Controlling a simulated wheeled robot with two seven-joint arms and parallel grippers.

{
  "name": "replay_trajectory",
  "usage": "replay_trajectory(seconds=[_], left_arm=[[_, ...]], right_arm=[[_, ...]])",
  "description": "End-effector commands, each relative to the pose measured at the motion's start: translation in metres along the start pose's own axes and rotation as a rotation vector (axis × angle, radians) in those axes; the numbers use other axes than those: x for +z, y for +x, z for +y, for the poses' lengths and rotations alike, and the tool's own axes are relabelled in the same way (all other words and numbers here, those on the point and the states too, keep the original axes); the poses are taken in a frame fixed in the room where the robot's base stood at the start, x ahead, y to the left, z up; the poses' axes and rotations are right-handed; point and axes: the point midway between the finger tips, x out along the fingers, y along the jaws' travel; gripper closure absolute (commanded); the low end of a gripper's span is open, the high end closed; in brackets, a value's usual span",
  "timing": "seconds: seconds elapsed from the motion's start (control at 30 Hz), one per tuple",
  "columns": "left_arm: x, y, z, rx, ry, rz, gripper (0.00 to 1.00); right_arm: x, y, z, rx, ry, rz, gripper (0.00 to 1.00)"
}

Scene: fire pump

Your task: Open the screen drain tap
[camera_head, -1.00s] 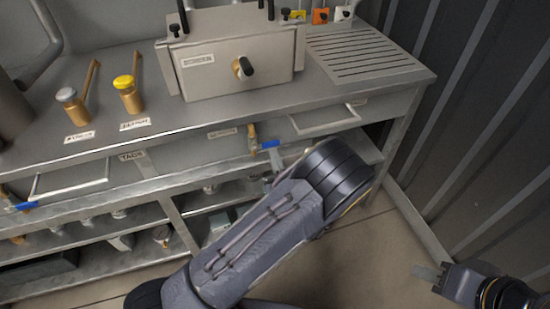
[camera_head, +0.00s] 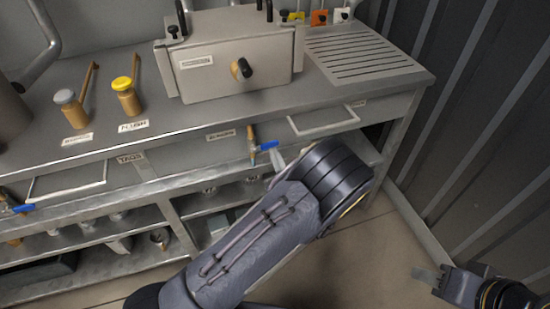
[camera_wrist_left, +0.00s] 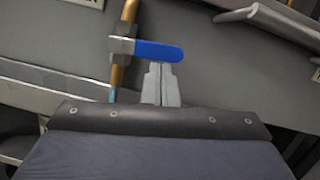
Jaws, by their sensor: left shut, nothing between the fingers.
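A brass tap (camera_head: 251,138) with a blue lever (camera_head: 268,146) is on the bench front, below the box. In the left wrist view, the blue lever (camera_wrist_left: 158,51) points right from the brass pipe (camera_wrist_left: 124,70). A thin pale-blue strip shows below the pipe; I cannot tell what it is. My left gripper (camera_head: 276,158) is shut and empty; its fingertips (camera_wrist_left: 161,68) are just under the lever, touching or nearly so. The label (camera_head: 221,135) left of the tap is too small to read. My right gripper (camera_head: 424,273) is at the lower right, away from the bench.
A second blue-levered tap (camera_head: 20,208) is at the far left. A handle (camera_head: 325,120) juts from the bench front right of the nearer tap. A shelf (camera_head: 180,205) with fittings lies below. The floor (camera_head: 330,265) at the right is clear, beside a corrugated wall (camera_head: 480,130).

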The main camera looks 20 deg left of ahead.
Motion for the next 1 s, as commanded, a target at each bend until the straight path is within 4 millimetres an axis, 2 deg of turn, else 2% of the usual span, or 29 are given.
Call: replay_trajectory(seconds=[0.5,1.0], left_arm=[[0.021,0.005,-0.009,0.105,-0.427,-0.002,1.0],[0.044,0.011,-0.009,0.222,-0.889,-0.002,1.0]], right_arm=[[0.006,0.012,0.005,0.0,0.0,0.0,0.64],[0.016,0.032,0.015,0.0,0.0,0.0,0.64]])
